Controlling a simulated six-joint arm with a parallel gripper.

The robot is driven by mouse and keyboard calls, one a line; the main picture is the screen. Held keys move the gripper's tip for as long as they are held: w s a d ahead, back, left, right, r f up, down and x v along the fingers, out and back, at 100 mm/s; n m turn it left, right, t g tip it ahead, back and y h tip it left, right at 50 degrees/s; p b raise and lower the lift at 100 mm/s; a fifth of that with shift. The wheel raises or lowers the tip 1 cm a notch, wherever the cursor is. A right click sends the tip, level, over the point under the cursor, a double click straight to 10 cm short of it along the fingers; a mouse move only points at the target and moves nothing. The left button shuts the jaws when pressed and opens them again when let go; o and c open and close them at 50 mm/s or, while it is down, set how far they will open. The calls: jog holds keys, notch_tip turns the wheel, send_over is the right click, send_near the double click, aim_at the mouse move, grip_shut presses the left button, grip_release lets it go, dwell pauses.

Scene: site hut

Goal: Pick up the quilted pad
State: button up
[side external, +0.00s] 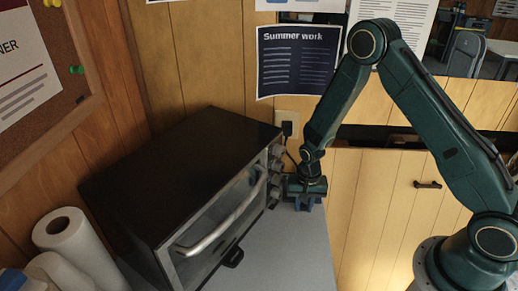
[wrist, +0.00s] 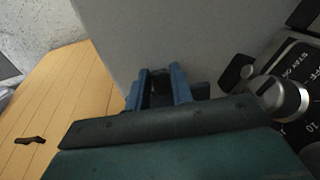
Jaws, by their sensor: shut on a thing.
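My gripper (side external: 306,203) is low over the grey counter, just right of the toaster oven's knob end, in the side view. In the wrist view, the two blue fingers of my gripper (wrist: 159,78) are shut on a dark thing, the quilted pad (wrist: 159,91). Only a small dark patch of the pad shows between the fingers; its quilting cannot be made out and the rest is hidden. I cannot tell whether it touches the counter.
The black toaster oven (side external: 180,165) stands close left of my gripper, its knobs (wrist: 288,97) near in the wrist view. The grey counter (side external: 290,250) is clear in front. Paper rolls (side external: 75,243) stand at the left. A wall socket (side external: 287,119) holds a plug.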

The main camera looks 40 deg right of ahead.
jog(key=shift+r, duration=0.15)
grip_shut()
notch_tip(320, 180, up, 20)
dwell(0.6)
jog(key=shift+a, duration=0.1)
dwell(0.5)
